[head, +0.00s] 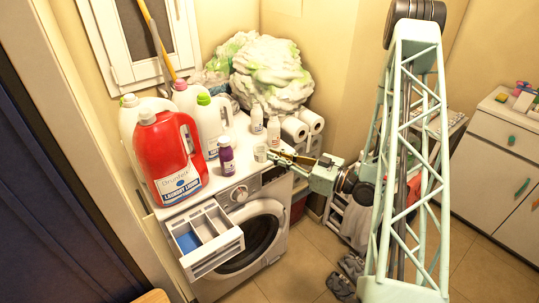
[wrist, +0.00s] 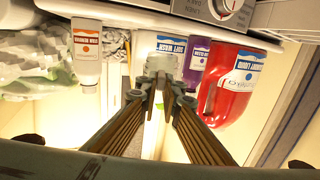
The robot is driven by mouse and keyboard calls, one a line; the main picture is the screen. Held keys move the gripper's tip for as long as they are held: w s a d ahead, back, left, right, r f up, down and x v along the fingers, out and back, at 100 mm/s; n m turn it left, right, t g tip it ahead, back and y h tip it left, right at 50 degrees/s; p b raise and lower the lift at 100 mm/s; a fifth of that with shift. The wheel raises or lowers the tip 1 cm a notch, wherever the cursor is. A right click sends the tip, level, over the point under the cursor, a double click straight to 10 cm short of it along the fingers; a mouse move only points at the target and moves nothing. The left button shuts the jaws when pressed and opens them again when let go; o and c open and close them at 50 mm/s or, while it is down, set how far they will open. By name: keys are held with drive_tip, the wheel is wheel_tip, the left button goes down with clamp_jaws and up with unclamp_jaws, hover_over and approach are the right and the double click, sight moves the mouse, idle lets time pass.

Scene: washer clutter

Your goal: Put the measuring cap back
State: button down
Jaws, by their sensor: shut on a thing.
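My gripper (head: 270,155) reaches in from the right over the front edge of the washer top (head: 243,150). Its fingers are shut on a small, pale, translucent measuring cap (head: 260,152). The cap also shows at the fingertips (wrist: 160,88) in the wrist view, as a greyish cup (wrist: 161,63). It is close to the washer top; I cannot tell whether it touches. A purple bottle (head: 226,156) stands just left of the cap.
White jugs with pink (head: 181,87) and green (head: 204,98) lids stand behind the red jug. The detergent drawer (head: 213,240) is pulled out below.

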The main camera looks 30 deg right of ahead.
drive_tip(key=shift+w+d+f, duration=0.1)
drive_tip(key=shift+w+d, duration=0.15)
drive_tip(key=shift+w, duration=0.7)
drive_tip(key=shift+w+d+f, duration=0.1)
drive_tip(key=shift+w+d, duration=0.1)
drive_tip(key=shift+w, duration=0.75)
drive_tip(key=shift+w+d+f, duration=0.1)
drive_tip(key=shift+w+d, duration=0.15)
drive_tip(key=shift+w, duration=0.7)
drive_tip(key=shift+w, duration=0.1)
drive_tip(key=shift+w+b, duration=0.25)
drive_tip(key=shift+b, duration=0.05)
drive_tip(key=shift+d+f+b, duration=0.1)
drive_tip(key=shift+f+b, duration=0.35)
drive_tip(key=shift+f, duration=1.3)
drive_tip(key=shift+f, duration=0.15)
drive_tip(key=c, duration=2.8)
unclamp_jaws()
drive_tip(key=shift+p+v, duration=0.7)
drive_tip(key=shift+v, duration=5.25)
